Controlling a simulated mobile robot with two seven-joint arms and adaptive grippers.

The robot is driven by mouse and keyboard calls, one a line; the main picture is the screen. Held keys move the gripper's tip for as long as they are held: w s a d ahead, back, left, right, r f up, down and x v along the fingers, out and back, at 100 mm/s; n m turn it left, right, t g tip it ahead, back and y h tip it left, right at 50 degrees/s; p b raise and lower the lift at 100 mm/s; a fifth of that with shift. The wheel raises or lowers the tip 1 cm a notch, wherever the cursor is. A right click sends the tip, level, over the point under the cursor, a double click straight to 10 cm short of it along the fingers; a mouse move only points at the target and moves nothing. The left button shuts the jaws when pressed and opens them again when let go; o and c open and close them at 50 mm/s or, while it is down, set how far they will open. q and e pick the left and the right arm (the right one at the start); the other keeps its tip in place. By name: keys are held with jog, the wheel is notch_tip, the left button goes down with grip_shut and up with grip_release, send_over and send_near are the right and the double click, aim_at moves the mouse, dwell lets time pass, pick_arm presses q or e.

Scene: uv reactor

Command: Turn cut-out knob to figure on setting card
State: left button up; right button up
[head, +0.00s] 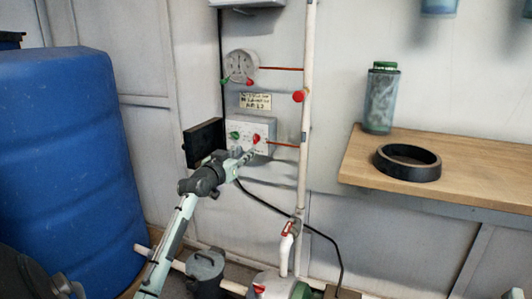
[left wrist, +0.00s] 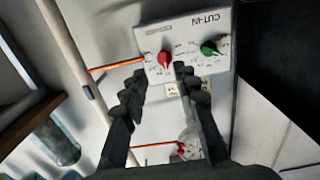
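A white control box (head: 264,127) on the wall carries a green knob (head: 235,135) on the left and a red knob (head: 256,138) on the right. The left wrist view shows it upside down, with "CUT-IN" by the green knob (left wrist: 209,48); the label by the red knob (left wrist: 163,59) is unreadable. The yellowish setting card (head: 256,101) hangs above the box, its figures too blurred to read. My left gripper (left wrist: 158,77) is open, its fingertips apart on either side close to the red knob; contact cannot be told. My right gripper is not in view.
A dial gauge (head: 240,66) hangs above the card. A dark open cover (head: 203,142) stands left of the box. A white vertical pipe (head: 306,120) runs to the right. A blue barrel (head: 65,160) is at left, a wooden bench (head: 470,180) at right.

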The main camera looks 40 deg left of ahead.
aim_at(255, 139)
pick_arm(q)
jog(key=x, duration=0.2)
jog(key=r+x, duration=0.1)
jog(key=x, duration=0.1)
jog(key=b+x, duration=0.1)
jog(key=x, duration=0.1)
jog(key=shift+w+a+r, duration=0.2)
jog(key=shift+w+a, duration=0.15)
jog(key=shift+a, duration=0.05)
jog(key=shift+w+a, duration=0.15)
jog(key=shift+w, duration=0.35)
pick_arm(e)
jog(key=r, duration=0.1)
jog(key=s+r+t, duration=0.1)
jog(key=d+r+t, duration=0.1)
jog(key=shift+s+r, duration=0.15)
pick_arm(q)
grip_shut()
